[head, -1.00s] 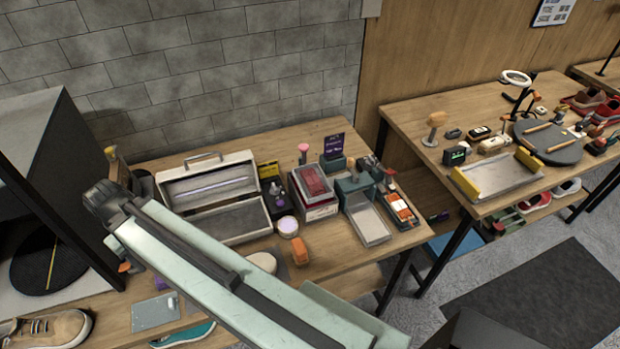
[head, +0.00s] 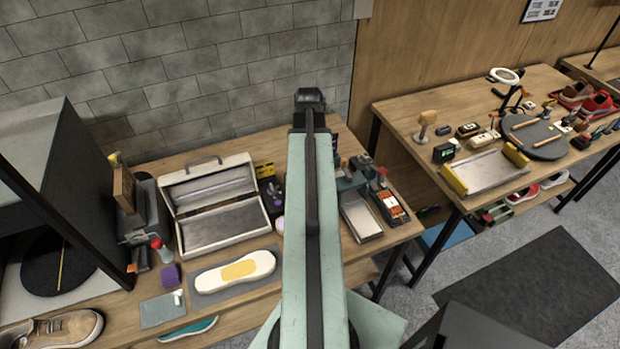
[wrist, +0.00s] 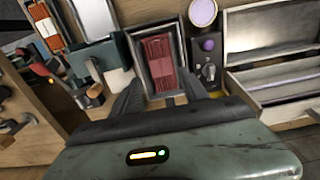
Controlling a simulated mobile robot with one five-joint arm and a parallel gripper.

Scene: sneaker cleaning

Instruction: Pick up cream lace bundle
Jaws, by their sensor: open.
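My gripper (wrist: 160,96) is open and empty in the wrist view, its two dark fingers apart on either side of the near end of a grey tray (wrist: 150,52). A dark red bundle (wrist: 158,62) lies in that tray, ahead of the fingers. I cannot make out a cream lace bundle for certain in either view. In the head view my own arm covers the gripper and the red bundle's tray.
An open metal toolbox (head: 215,203) stands left of my arm, with a pale shoe sole (head: 235,271) in front. A second table (head: 440,110) holds shoes and tools.

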